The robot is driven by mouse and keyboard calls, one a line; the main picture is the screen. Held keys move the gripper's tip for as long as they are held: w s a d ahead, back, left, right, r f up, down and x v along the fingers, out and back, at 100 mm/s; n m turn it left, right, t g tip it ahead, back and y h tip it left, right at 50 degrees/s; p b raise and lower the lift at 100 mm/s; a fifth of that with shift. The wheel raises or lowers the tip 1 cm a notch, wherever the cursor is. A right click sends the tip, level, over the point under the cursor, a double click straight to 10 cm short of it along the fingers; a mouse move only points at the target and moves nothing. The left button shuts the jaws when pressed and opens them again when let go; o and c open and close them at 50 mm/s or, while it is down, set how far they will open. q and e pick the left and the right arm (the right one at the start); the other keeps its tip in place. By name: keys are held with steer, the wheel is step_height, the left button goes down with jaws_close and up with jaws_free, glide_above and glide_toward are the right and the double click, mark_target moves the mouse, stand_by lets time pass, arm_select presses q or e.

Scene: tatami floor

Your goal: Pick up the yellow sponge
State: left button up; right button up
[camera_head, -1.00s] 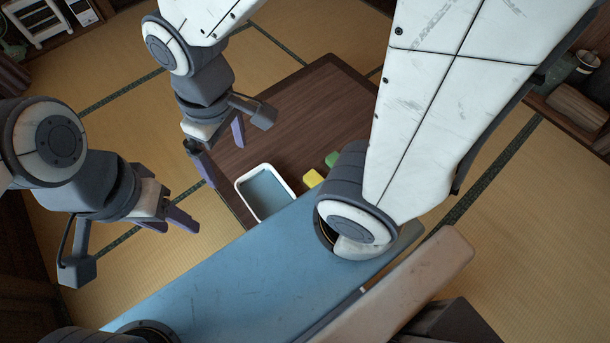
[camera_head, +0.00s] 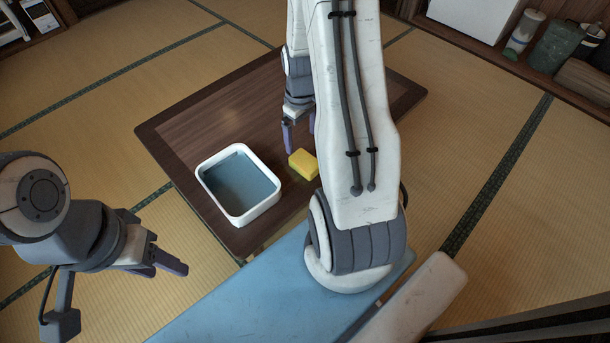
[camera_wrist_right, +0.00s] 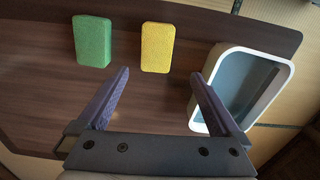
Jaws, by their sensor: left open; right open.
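The yellow sponge (camera_head: 303,164) lies on the dark wooden table, just right of a white tub (camera_head: 239,218). My right gripper (camera_head: 299,132) is open and empty, just beyond the sponge in the head view and partly hidden by my arm. In the right wrist view the sponge (camera_wrist_right: 158,47) is upright in the picture, centred ahead of the spread fingers (camera_wrist_right: 160,77), with nothing between them. My left gripper (camera_head: 162,258) is open and empty at the lower left, away from the table.
A green sponge (camera_wrist_right: 93,41) lies left of the yellow one in the wrist view; my arm hides it in the head view. The tub (camera_wrist_right: 272,105) is close to the right finger. The wooden table (camera_head: 190,130) is otherwise clear. Containers (camera_head: 556,46) stand at the far right.

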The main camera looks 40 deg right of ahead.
mark_target(303, 159)
steer(key=shift+s+d+f+b, duration=0.1)
steer(key=shift+d+f+b, duration=0.1)
steer(key=shift+f, duration=0.35)
steer(key=shift+d+f+b, duration=0.1)
steer(key=shift+f+b, duration=0.05)
steer(key=shift+f, duration=0.4)
step_height(303, 159, down, 4)
steer(key=shift+f+b, duration=0.1)
steer(key=shift+b, duration=1)
step_height(303, 159, down, 5)
steer(key=b, duration=0.3)
steer(key=shift+b, duration=0.4)
steer(key=c, duration=1.3)
